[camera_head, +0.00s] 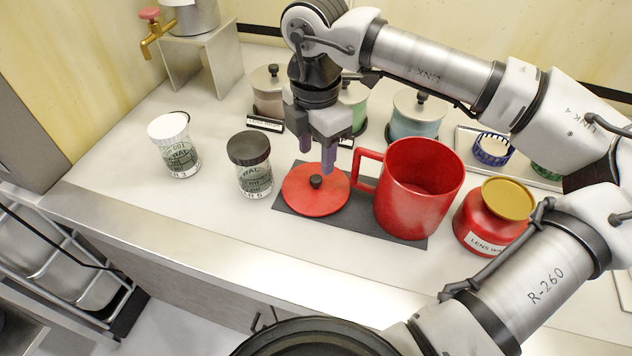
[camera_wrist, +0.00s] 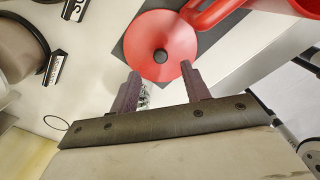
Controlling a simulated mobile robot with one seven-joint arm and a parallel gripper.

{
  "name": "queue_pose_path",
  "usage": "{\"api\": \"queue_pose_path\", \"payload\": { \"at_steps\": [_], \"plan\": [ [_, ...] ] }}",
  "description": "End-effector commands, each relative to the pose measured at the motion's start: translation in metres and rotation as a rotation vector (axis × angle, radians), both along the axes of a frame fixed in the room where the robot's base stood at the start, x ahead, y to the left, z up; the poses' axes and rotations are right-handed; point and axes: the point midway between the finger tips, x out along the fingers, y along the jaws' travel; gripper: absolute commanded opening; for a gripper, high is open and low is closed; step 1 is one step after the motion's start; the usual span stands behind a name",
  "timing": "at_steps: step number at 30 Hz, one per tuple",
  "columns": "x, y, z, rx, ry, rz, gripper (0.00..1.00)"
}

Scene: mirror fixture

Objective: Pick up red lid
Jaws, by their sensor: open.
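The red lid (camera_head: 316,197) lies flat on a dark grey mat (camera_head: 283,208), with a black knob at its centre. It also shows in the wrist view (camera_wrist: 178,38), ahead of the fingertips. My gripper (camera_head: 318,160) is open and empty, fingers pointing down, above the lid's back part close to the knob. In the wrist view my gripper (camera_wrist: 161,72) has its two fingers wide apart, with the knob roughly between their lines. A red mug (camera_head: 408,200) stands on the same mat just right of the lid, its handle reaching toward the lid.
A black-lidded jar (camera_head: 253,176) and a white-lidded jar (camera_head: 176,156) stand left of the mat. A red jar with a gold lid (camera_head: 490,228) stands right of the mug. Several knobbed canisters, including a blue one (camera_head: 414,122), stand behind. The counter's front strip is clear.

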Motion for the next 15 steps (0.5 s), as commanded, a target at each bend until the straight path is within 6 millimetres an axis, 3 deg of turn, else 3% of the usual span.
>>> {"api": "queue_pose_path", "payload": {
  "at_steps": [8,15],
  "plan": [
    [-0.001,0.001,-0.02,0.003,0.002,0.003,0.47],
    [-0.002,0.0,-0.054,0.004,0.002,0.003,0.47]
  ]
}}
